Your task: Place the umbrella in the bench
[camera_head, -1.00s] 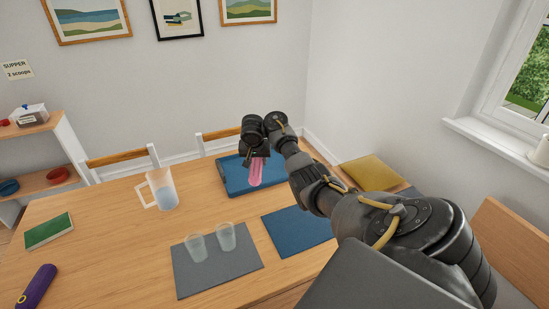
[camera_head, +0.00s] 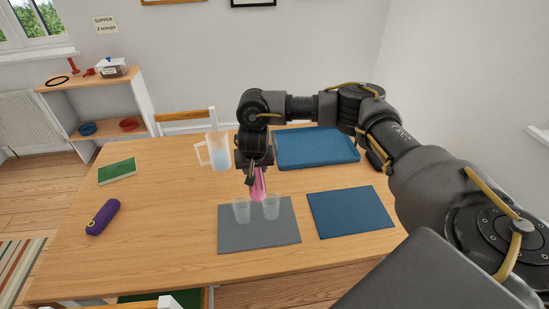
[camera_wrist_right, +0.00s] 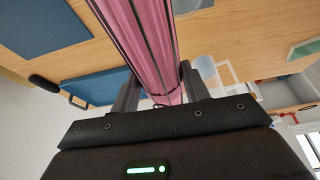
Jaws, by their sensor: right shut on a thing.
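A folded pink umbrella (camera_head: 258,185) hangs from my right gripper (camera_head: 255,165), which is shut on it. The umbrella points down over the back part of the grey mat, just behind two clear cups; whether it touches anything is hard to tell. In the right wrist view the pink umbrella (camera_wrist_right: 148,38), with dark ribs along it, lies between the two fingers of my right gripper (camera_wrist_right: 160,90). No bench can be made out in the current views. My left gripper is not in view.
The wooden table (camera_head: 165,235) holds a grey mat (camera_head: 275,238), two clear cups (camera_head: 242,211), a blue mat (camera_head: 350,212), a blue tray (camera_head: 315,147), a pitcher (camera_head: 217,152), a green book (camera_head: 117,171) and a purple case (camera_head: 103,217). A shelf (camera_head: 100,105) stands at back left.

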